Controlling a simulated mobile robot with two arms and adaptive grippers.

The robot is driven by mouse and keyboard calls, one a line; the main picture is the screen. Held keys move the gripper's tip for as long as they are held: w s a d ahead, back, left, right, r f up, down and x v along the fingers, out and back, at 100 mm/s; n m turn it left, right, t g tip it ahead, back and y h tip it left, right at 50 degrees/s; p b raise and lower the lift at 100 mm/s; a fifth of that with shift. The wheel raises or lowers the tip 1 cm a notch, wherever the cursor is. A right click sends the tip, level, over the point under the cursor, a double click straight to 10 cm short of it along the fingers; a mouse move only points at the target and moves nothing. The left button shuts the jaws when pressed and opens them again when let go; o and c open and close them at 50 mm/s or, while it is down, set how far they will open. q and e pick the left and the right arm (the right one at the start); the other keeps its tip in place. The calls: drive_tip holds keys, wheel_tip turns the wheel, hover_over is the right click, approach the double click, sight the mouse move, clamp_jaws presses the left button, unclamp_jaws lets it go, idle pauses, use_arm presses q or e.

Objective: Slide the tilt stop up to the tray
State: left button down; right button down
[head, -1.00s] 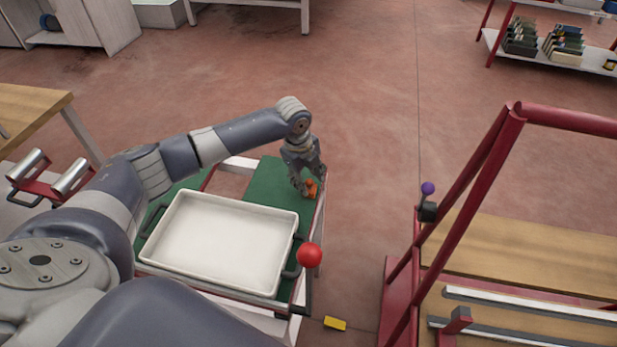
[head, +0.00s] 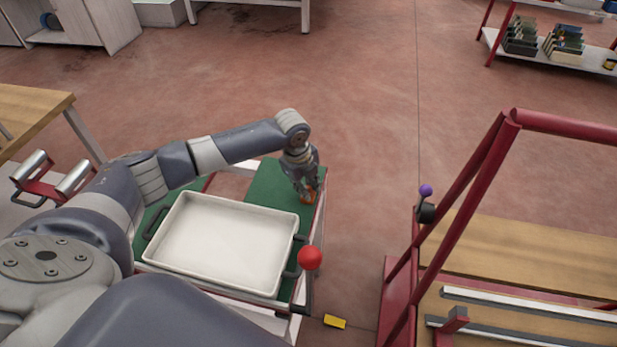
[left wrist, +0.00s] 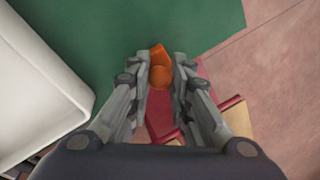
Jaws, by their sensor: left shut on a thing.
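The white tray (head: 222,243) sits on the green top of a cart, and its edge also shows at the left of the left wrist view (left wrist: 35,85). The orange tilt stop (head: 308,198) stands on the green top near the cart's right edge, just beyond the tray's far right corner. My left gripper (head: 306,192) reaches down over it and is shut on it. In the left wrist view, the orange stop (left wrist: 160,74) shows between the two fingers, with green surface between it and the tray. My right gripper is not in view.
A red ball knob (head: 310,257) stands at the cart's near right corner. A yellow block (head: 335,322) lies on the floor. A red-framed rack (head: 490,165) with a wooden bench stands to the right, with open floor between it and the cart.

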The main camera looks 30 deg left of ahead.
use_arm(q)
drive_tip(key=shift+s+d+p, duration=0.15)
drive_tip(key=shift+s+p, duration=0.15)
drive_tip(key=shift+s, duration=0.3)
drive_tip(key=shift+s+d+p, duration=0.15)
drive_tip(key=shift+s+p, duration=0.1)
drive_tip(key=shift+s, duration=0.35)
drive_tip(key=c, duration=1.4)
unclamp_jaws()
drive_tip(key=r, duration=0.4)
drive_tip(key=s+r, duration=0.1)
drive_tip(key=r, duration=0.3)
drive_tip(key=s+r, duration=0.1)
drive_tip(key=r, duration=0.2)
drive_tip(key=shift+a+r, duration=0.4)
